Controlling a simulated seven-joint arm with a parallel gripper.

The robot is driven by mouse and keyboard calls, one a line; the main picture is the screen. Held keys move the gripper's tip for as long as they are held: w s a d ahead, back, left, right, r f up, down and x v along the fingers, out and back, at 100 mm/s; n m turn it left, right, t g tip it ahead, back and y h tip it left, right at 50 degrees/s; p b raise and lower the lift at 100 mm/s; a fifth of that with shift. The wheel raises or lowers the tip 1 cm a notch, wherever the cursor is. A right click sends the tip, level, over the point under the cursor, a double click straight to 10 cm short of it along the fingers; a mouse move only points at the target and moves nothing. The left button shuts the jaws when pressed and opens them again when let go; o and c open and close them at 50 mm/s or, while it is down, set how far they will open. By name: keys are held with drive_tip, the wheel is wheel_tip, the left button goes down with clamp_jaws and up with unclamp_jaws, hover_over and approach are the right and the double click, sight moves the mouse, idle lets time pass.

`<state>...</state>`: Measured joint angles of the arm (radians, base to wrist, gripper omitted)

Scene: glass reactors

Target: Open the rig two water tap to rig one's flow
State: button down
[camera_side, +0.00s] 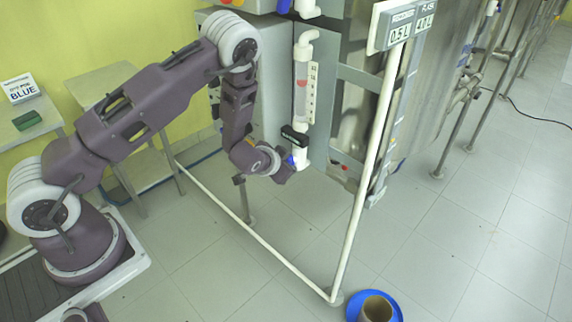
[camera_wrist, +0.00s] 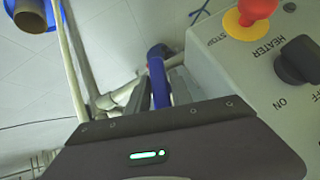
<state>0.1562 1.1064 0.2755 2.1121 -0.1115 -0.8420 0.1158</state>
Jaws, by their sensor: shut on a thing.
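My gripper (camera_wrist: 162,90) is shut on a blue tap handle (camera_wrist: 157,68), which stands between the two fingers in the wrist view. In the side view my gripper (camera_side: 287,170) is at the foot of a white vertical flow tube, and a small part of the blue handle (camera_side: 291,160) shows beside it. The flow tube (camera_side: 302,75) has a red float or mark inside and a scale next to it. The tap's body is mostly hidden behind my gripper.
A control panel (camera_wrist: 262,60) with a red stop button (camera_wrist: 256,10) and a black heater knob (camera_wrist: 298,60) lies close right of my gripper. A white pipe frame (camera_side: 358,200) crosses in front. A blue dish with a brown pot (camera_side: 376,308) is on the floor.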

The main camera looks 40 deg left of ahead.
drive_tip(key=shift+h, duration=0.3)
idle(0.4)
drive_tip(key=c, duration=1.3)
unclamp_jaws()
drive_tip(key=v, duration=0.7)
drive_tip(key=shift+r, duration=0.1)
